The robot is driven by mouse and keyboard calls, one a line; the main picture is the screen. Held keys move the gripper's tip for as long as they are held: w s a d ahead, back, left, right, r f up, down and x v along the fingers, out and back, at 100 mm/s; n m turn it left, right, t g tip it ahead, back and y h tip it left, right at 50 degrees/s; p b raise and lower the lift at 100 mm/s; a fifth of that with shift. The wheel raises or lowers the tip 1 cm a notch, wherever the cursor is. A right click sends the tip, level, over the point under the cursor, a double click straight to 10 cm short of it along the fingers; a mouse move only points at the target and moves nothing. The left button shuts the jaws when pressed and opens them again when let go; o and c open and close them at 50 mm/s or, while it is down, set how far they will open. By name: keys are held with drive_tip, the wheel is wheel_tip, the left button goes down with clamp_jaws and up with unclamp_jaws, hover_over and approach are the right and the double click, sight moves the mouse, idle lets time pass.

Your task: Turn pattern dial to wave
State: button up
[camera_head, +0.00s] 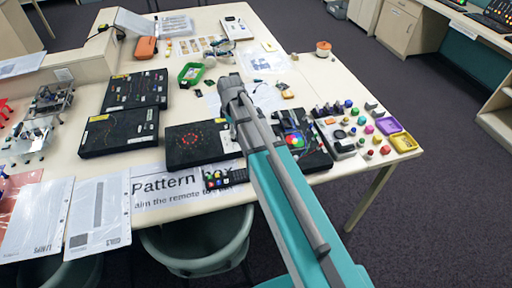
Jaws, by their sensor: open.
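A paper sign reading "Pattern" (160,190) lies at the table's front edge, its right end covered by my arm. Behind it is a black panel (185,161) with a ring of red lights. Right of my arm is another dark panel with a round multicoloured disc (295,140). I cannot make out a dial marked wave; my arm hides the area between these panels. A small remote with coloured buttons (216,180) lies by the sign. My gripper (236,112) is at the far end of my arm, above the table, open, its fingertips hard to make out. I see nothing held in it.
Several coloured knobs and buttons (370,128) crowd the right end of the table (350,170), beside a yellow tray (404,142). Black panels (120,130) lie at left.

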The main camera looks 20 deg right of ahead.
drive_tip(key=shift+r+p, duration=4.85)
drive_tip(key=shift+r, duration=0.35)
drive_tip(key=s+d+f+m+b, duration=0.2)
drive_tip(key=s+f+m+b, duration=0.1)
drive_tip(key=s+m, duration=0.4)
drive_tip(key=s+d+f+m+b, duration=0.2)
drive_tip(key=s+f+m+b, duration=0.2)
drive_tip(key=s+m, duration=0.3)
drive_tip(key=shift+s+f+b, duration=0.3)
drive_tip(key=shift+s, duration=0.35)
idle(0.8)
